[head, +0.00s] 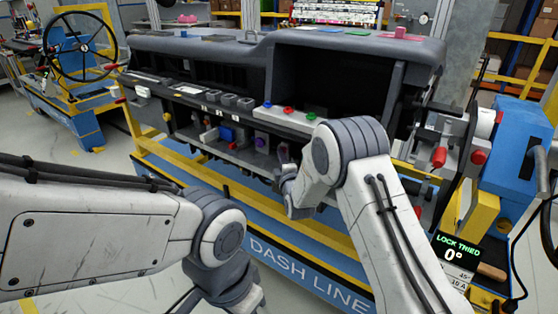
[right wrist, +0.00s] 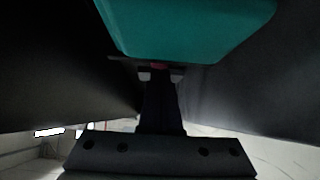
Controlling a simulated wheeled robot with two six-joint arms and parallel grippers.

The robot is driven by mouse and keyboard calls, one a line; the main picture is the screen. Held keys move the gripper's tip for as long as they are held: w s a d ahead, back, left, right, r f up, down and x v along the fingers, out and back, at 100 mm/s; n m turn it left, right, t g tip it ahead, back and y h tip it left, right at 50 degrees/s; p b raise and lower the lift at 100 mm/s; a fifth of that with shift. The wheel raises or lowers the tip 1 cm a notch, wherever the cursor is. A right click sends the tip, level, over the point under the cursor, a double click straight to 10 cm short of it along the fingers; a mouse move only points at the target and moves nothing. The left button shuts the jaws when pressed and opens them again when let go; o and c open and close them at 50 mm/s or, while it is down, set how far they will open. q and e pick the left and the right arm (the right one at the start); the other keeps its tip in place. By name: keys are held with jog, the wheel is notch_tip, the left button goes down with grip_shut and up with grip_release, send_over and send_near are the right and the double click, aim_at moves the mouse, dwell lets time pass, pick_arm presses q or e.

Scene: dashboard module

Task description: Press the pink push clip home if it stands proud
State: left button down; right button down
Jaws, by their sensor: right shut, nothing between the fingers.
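In the right wrist view a small pink-red sliver (right wrist: 158,66) shows under a large teal block, just beyond my right fingertips (right wrist: 160,76). I cannot tell whether it is the pink push clip, how far it stands out, or whether the fingers touch it. My right gripper is shut and empty. In the head view my right wrist is in front of the dashboard's lower shelf, and its fingertips cannot be made out. A small pink piece (head: 400,31) sits on the dashboard top (head: 300,40).
The teal block (right wrist: 185,25) fills the top of the right wrist view, with dark surfaces on both sides. Red, blue and green buttons (head: 288,109) line the dashboard's ledge. A blue and yellow frame (head: 300,235) runs below. A blue machine (head: 510,140) stands at right.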

jog(key=shift+s+a, duration=1.05)
jog(key=shift+s, duration=0.15)
pick_arm(q)
jog(key=shift+s+f+b, duration=0.4)
jog(key=shift+s, duration=0.05)
pick_arm(e)
jog(key=s+d, duration=0.1)
jog(key=s, duration=0.9)
jog(key=shift+s+d, duration=0.15)
jog(key=shift+s, duration=0.2)
